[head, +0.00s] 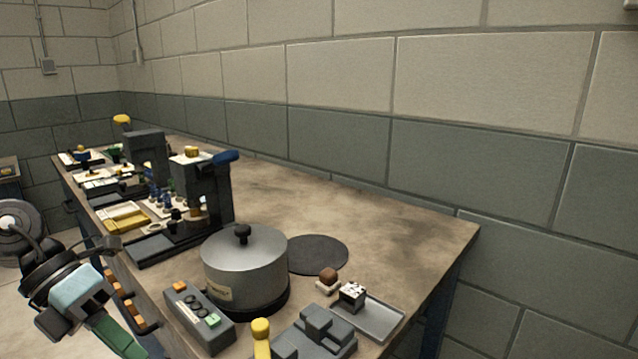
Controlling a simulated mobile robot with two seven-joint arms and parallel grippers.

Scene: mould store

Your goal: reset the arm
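My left arm comes in at the lower left, with its gripper (72,262) in front of the bench's left edge, over the floor. Dark parts reach out from its black round wrist, one toward the bench edge and one to the left. I cannot make out whether the fingers are apart or together. I see nothing clearly held. My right gripper is not in view.
The long workbench (400,228) bears a grey lidded pot (245,270), a dark round mat (318,254), a button box (199,315), a metal tray (378,322) and a dark press (205,190). Smaller items crowd its far left. The bench's back right is clear. A block wall stands behind.

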